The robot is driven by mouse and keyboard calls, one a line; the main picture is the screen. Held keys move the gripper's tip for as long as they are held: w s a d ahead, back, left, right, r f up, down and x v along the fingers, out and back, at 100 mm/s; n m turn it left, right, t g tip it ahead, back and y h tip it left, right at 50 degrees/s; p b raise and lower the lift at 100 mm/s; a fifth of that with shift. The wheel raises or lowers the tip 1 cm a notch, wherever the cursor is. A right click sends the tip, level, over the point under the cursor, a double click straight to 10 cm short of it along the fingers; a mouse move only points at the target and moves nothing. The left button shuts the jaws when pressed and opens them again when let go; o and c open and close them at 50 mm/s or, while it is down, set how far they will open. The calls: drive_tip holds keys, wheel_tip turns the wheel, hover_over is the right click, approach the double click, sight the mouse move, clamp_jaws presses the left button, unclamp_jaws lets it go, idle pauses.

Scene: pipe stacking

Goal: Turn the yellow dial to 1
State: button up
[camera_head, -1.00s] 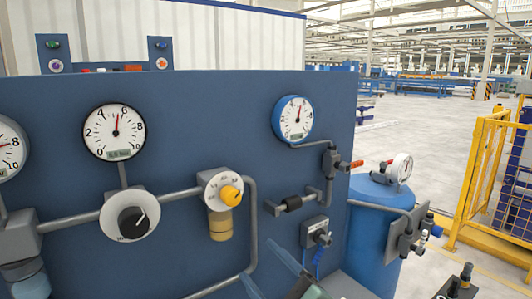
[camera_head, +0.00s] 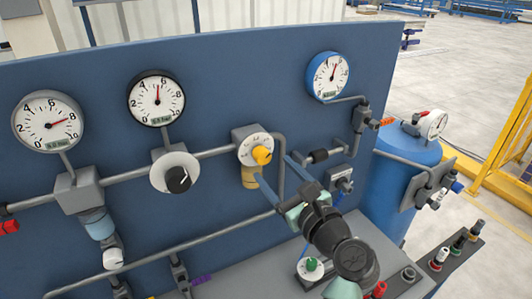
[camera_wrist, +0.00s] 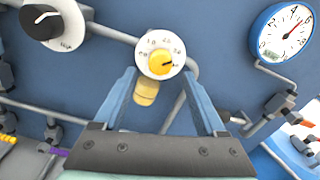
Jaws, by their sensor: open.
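The yellow dial (camera_head: 262,155) sits on a white round scale plate (camera_head: 247,148) on the blue panel. It also shows in the wrist view (camera_wrist: 160,64), where a dark mark on it points to the right; the scale numbers are small and partly blurred. My gripper (camera_head: 272,170) is open and empty. In the wrist view its two blue fingers (camera_wrist: 154,78) reach up on either side of the dial's lower part, with gaps to it. I cannot tell how far in front of the dial the fingertips are.
A black knob (camera_head: 177,179) on a white plate is left of the dial. Grey pipes (camera_head: 214,152) run along the panel. A blue gauge (camera_head: 328,76) is at the upper right. A yellowish cylinder (camera_wrist: 146,92) hangs below the dial. A blue tank (camera_head: 405,185) stands right of the panel.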

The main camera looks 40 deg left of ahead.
sight(265, 160)
drive_tip(key=shift+p+x, duration=0.45)
drive_tip(key=shift+x, duration=2.2)
clamp_jaws()
